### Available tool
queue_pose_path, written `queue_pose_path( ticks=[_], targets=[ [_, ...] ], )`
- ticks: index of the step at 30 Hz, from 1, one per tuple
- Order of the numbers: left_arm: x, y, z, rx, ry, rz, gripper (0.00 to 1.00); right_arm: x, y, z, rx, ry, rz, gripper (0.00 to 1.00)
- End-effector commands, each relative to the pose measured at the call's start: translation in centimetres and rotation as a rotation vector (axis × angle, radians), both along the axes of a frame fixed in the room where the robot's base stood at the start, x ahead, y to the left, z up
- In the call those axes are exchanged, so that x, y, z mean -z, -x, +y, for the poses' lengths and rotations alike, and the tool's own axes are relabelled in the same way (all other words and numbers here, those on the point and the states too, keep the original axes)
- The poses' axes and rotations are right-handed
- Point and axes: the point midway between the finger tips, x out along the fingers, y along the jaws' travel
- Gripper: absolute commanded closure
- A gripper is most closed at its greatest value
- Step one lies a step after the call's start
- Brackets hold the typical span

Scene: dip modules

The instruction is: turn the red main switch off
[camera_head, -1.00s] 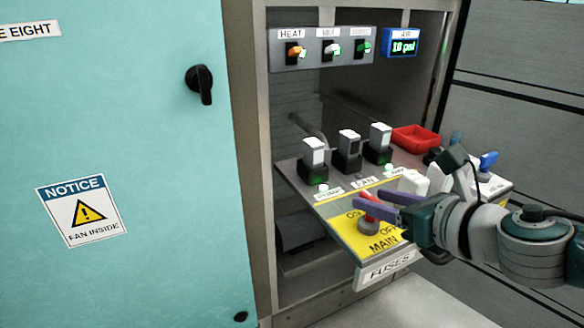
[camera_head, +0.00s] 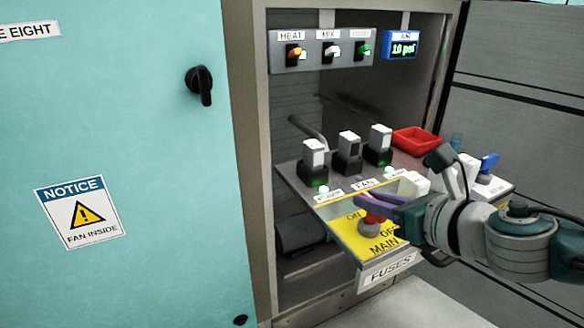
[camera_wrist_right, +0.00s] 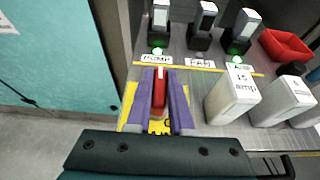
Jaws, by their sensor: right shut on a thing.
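The red main switch (camera_head: 374,217) sits on a yellow plate (camera_head: 352,238) marked ON, OFF and MAIN, at the front of the sloping panel. My right gripper (camera_head: 372,203) is at the switch, its purple fingers shut on the red handle. In the right wrist view the red handle (camera_wrist_right: 159,92) stands between the two fingers (camera_wrist_right: 162,100), its white mark towards the fuse row. The fingers hide much of the plate there. In the head view OFF is readable to the right of the switch and ON to its upper left. My left gripper is not in view.
Several fuse modules (camera_head: 314,155) stand behind; green lamps glow by the left and right ones. White modules (camera_wrist_right: 233,97), one marked 15 amp, stand close to the right of my gripper. A red tray (camera_head: 416,140) lies behind. A teal cabinet door (camera_head: 120,150) fills the left.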

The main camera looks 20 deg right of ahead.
Motion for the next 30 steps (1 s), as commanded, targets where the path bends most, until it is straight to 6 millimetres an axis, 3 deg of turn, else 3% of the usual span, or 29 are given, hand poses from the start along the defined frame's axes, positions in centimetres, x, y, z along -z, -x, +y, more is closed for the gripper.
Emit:
queue_pose_path(
  ticks=[17,30],
  targets=[
    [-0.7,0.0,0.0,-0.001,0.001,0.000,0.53,-0.2,0.0,0.1,0.055,-0.001,0.000,1.00],
    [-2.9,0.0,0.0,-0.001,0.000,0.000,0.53,-0.2,0.0,0.3,0.394,-0.005,0.001,1.00]
  ],
)
